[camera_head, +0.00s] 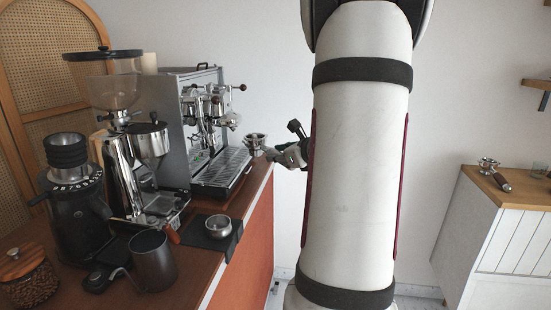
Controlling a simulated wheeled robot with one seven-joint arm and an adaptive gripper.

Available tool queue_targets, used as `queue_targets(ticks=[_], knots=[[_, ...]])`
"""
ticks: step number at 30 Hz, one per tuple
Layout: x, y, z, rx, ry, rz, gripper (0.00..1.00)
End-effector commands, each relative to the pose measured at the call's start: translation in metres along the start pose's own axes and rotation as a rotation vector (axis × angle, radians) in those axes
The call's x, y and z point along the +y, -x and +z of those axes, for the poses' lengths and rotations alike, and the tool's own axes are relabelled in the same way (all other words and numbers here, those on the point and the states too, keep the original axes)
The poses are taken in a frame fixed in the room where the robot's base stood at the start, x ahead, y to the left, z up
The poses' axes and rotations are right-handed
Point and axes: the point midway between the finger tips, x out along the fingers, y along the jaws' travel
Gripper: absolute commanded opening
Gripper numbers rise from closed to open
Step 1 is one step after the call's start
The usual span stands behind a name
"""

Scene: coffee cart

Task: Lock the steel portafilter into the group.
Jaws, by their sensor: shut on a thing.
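The steel portafilter (255,141) shows as a round metal basket just right of the espresso machine (180,125), near the counter's right edge. My gripper (275,155) is shut on it from the right; the handle is mostly hidden by the fingers. The basket looks roughly level, with its open side up. The group (207,110) is on the machine's front, to the left of the basket and apart from it. Its underside is too small to make out. My large white arm link fills the middle of the view.
The drip tray (222,168) lies below the group. A grinder (125,150), a black grinder (75,190), a dark pitcher (152,262) and a small bowl (218,226) crowd the counter. Another portafilter (488,165) rests on the right cabinet (525,188).

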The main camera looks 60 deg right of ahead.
Motion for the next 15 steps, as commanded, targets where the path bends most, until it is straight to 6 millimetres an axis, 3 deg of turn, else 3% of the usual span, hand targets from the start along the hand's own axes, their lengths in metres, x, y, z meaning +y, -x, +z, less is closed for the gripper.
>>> queue_targets(ticks=[15], knots=[[0.002,-0.042,0.020,-0.004,0.002,0.002,0.00]])
